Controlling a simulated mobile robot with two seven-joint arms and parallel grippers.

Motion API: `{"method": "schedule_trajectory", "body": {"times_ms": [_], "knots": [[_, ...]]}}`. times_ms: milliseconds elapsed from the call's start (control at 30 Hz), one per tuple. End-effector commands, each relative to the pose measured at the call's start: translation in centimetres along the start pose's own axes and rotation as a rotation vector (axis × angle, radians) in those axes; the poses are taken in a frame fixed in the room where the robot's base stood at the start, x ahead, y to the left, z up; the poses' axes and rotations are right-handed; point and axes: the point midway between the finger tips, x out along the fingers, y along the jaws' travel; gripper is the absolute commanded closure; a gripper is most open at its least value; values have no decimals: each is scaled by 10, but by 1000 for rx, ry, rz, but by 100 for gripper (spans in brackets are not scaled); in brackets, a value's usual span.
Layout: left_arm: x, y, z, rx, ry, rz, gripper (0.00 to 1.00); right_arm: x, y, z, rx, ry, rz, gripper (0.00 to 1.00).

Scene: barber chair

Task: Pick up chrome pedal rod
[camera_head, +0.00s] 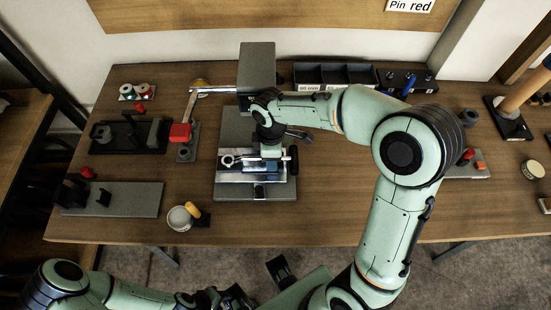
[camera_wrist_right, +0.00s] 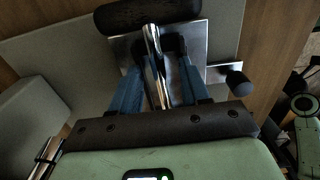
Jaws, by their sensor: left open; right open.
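A chrome rod (camera_wrist_right: 155,62) shows in the right wrist view, between the two blue-sided, black-tipped fingers of my right gripper (camera_wrist_right: 158,46). The fingers stand apart on either side of it; I cannot tell whether either touches it. A shiny metal plate (camera_wrist_right: 210,35) lies behind the rod. In the head view my right gripper (camera_head: 270,165) hangs over the plate on the grey machine base, and the arm hides part of it. My left gripper (camera_head: 235,298) is open, low at the bottom edge, away from the table and partly cut off.
A grey column (camera_head: 257,62) stands behind the right gripper. A black roller (camera_wrist_right: 150,12) and a dark knob (camera_wrist_right: 240,83) flank the plate. A red-gripped lever (camera_head: 180,132) stands left, a round cup (camera_head: 180,218) front left, and a black divided bin (camera_head: 335,75) at the back.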

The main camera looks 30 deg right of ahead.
Motion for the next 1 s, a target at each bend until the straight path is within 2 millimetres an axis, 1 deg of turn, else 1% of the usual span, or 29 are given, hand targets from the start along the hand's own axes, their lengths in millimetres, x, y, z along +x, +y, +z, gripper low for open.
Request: {"method": "schedule_trajectory", "body": {"times_ms": [67,233,267,300,367,400,767,867,967,1000], "knots": [[0,0,0,0,0,0,57,3,0,0,0,0,0,54],[0,0,0,0,0,0,57,2,0,0,0,0,0,54],[0,0,0,0,0,0,57,2,0,0,0,0,0,61],[0,0,0,0,0,0,57,2,0,0,0,0,0,74],[0,0,0,0,0,0,57,2,0,0,0,0,0,93],[0,0,0,0,0,0,57,2,0,0,0,0,0,100],[0,0,0,0,0,0,57,0,0,0,0,2,2,100],[-1,0,0,0,0,0,57,-7,1,0,0,2,3,100],[-3,1,0,0,1,0,57,-18,1,-1,-1,3,5,100],[-4,2,0,1,1,0,57,-24,1,-1,-1,3,5,100]]}}
